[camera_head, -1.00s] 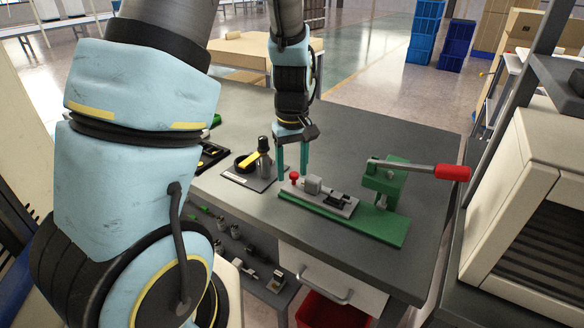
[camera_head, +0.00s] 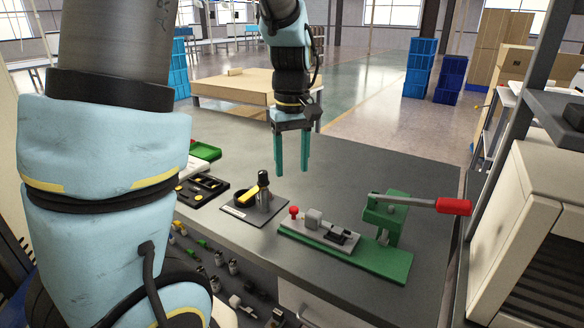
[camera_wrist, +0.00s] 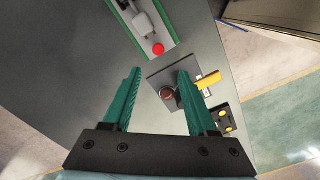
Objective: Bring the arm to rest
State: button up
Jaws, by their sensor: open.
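My gripper (camera_head: 292,162) hangs above the grey workbench (camera_head: 400,165), fingers pointing down. Its two green fingers are apart with nothing between them, clear of the bench top. In the wrist view my gripper (camera_wrist: 160,90) is also open.
A black tray (camera_head: 202,190) and a green bin (camera_head: 203,151) lie on the bench's left side. Small parts sit on a lower shelf (camera_head: 205,265). A beige machine (camera_head: 530,220) stands at the right. The bench's back right is clear.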

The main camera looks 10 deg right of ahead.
jog(key=shift+a, duration=0.15)
jog(key=s+a+f+m, duration=0.1)
jog(key=s+a+f, duration=0.1)
jog(key=a, duration=0.6)
jog(key=s+a+f+m+t, duration=0.1)
jog(key=s+a+f+m, duration=0.1)
jog(key=a, duration=0.7)
jog(key=shift+s+a+t, duration=0.2)
jog(key=shift+s+t, duration=0.1)
jog(key=shift+s, duration=0.5)
dwell(0.3)
